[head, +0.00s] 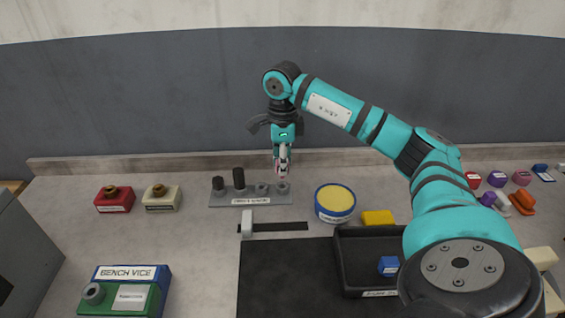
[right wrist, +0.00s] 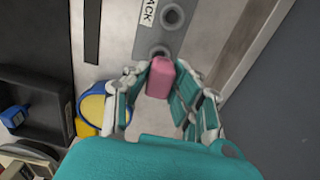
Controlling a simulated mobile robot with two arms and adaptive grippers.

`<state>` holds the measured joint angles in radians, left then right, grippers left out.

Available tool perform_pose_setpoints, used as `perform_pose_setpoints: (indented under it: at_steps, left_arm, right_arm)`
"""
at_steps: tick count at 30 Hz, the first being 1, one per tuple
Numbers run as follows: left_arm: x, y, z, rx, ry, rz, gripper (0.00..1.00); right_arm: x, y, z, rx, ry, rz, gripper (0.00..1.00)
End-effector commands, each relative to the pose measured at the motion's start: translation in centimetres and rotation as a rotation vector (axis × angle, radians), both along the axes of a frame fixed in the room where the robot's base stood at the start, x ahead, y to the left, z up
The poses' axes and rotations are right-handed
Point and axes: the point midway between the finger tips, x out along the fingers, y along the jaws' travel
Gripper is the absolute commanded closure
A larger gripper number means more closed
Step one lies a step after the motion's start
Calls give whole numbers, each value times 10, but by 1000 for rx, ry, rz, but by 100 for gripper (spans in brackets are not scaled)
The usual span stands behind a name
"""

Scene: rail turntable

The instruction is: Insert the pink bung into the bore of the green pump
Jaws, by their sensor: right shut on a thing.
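My right gripper (head: 283,168) points down over the right end of the grey rack. It is shut on the pink bung (right wrist: 160,77), which shows between its fingers in the right wrist view. In the head view the fingers mostly hide the bung. It is close to the rack's end socket; I cannot tell whether it touches it. The green pump (head: 146,303) is at the lower left, in front of the blue bench vice (head: 162,272). Its round grey bore (head: 94,293) faces up at its left side and looks empty. My left gripper is not in view.
The grey rack (head: 222,202) holds two dark upright pieces. A blue-yellow tub (head: 335,201), a yellow block (head: 378,217) and a black tray (head: 358,280) lie to the right. A slider with a white handle (head: 247,226) and a dark mat (head: 280,285) are in front.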

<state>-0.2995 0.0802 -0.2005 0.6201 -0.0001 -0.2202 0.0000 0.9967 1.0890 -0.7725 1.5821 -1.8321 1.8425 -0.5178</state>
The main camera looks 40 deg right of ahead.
Motion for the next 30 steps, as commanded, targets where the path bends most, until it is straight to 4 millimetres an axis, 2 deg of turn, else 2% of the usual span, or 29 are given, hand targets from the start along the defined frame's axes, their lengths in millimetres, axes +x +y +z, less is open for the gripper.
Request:
perform_pose_setpoints:
  at_steps: [16, 30]
  left_arm:
    - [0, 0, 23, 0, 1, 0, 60]
    - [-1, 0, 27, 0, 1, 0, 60]
  right_arm:
    - [0, 0, 27, -1, -1, 0, 100]
    - [0, 0, 31, 0, 0, 0, 100]
